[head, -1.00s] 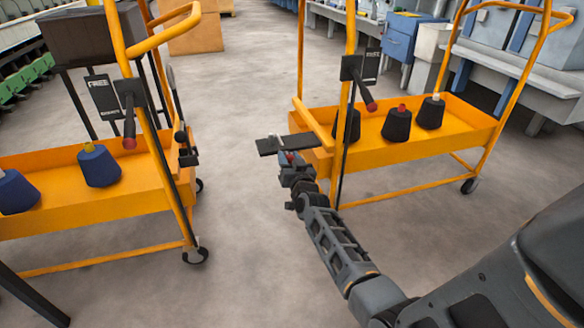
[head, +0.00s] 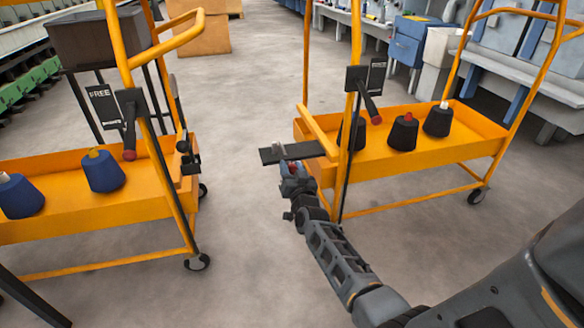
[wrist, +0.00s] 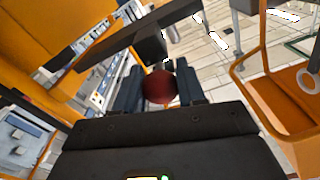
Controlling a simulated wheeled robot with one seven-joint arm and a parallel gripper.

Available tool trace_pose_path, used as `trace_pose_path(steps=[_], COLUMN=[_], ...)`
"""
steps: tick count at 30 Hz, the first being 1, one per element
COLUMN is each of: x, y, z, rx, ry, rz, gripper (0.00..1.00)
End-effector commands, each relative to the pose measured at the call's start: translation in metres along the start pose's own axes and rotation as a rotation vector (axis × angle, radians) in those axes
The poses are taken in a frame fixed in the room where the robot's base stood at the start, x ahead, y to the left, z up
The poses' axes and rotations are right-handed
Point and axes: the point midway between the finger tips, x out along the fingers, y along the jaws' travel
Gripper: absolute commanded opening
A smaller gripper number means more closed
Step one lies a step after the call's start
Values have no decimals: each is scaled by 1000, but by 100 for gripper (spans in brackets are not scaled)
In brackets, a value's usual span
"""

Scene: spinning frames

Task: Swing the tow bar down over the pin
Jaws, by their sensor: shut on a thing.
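The dark tow bar (head: 291,152) sticks out leftward, nearly level, from the left end of the right orange cart. My gripper (head: 292,168) is at the bar's underside in the head view. In the wrist view my gripper (wrist: 158,84) is shut on a round red knob (wrist: 158,87), with the tow bar (wrist: 130,38) crossing just beyond. A dark block and a short grey cylinder (wrist: 173,34) show at the bar there. The left orange cart carries a dark bracket (head: 190,165) with a small upright part that may be the pin. The bar is apart from it, across a gap.
The left cart (head: 90,200) and right cart (head: 420,160) hold yarn cones. Each has a lever with a red knob; the left one's sign (head: 103,106) reads FREE. Bare floor (head: 235,110) lies between the carts. Orange uprights stand close to my arm.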

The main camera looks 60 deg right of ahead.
Motion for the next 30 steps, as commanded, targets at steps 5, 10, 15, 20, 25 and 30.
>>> trace_pose_path(steps=[5,10,15,20,25,30], x=[-9,-9,-9,-9,-9,-8], y=[6,6,6,6,6,6], z=[24,25,25,25,25,22], rx=[-4,-5,-5,-5,-5,-5], ry=[-50,-50,-50,-50,-50,-44], rz=[4,4,4,4,4,4], gripper=[0,0,0,0,0,56])
